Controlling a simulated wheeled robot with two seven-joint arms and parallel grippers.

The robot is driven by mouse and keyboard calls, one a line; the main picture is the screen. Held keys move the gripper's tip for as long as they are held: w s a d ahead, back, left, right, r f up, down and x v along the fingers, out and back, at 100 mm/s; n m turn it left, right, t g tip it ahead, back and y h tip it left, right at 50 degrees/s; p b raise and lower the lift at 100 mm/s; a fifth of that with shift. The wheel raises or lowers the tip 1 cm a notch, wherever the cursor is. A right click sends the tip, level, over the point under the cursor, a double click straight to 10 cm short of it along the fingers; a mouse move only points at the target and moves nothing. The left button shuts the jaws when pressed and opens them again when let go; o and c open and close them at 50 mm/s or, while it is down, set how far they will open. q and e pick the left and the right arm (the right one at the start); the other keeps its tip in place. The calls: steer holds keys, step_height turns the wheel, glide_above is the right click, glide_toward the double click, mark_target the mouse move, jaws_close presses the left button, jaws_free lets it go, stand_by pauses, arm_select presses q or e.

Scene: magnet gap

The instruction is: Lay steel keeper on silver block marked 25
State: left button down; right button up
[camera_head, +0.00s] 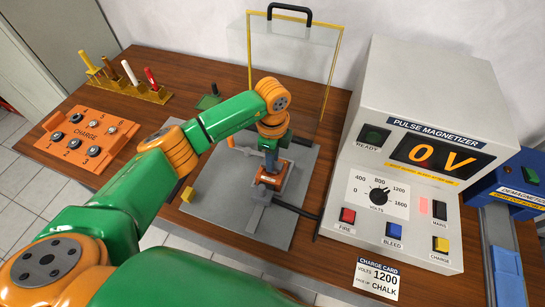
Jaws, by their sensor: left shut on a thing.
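My left gripper (270,168) reaches down over the grey plate (225,205) in the middle of the bench. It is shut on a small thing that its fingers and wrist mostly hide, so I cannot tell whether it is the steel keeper. An orange-brown part (273,179) shows at the fingertips, above a grey metal fixture (256,213) on the plate. I cannot make out a silver block marked 25 or any number there. My right gripper is not in view.
The pulse magnetizer (420,100) stands close on the right, reading 0 V. A yellow-framed clear guard (250,40) stands behind. A charge card (377,280) lies in front.

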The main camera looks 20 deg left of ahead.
arm_select(q)
steer(key=shift+f, duration=0.1)
steer(key=c, duration=0.6)
jaws_free()
steer(key=c, duration=0.5)
step_height(320, 180, up, 5)
steer(key=p, duration=0.4)
steer(key=shift+f, duration=0.2)
steer(key=o, duration=0.6)
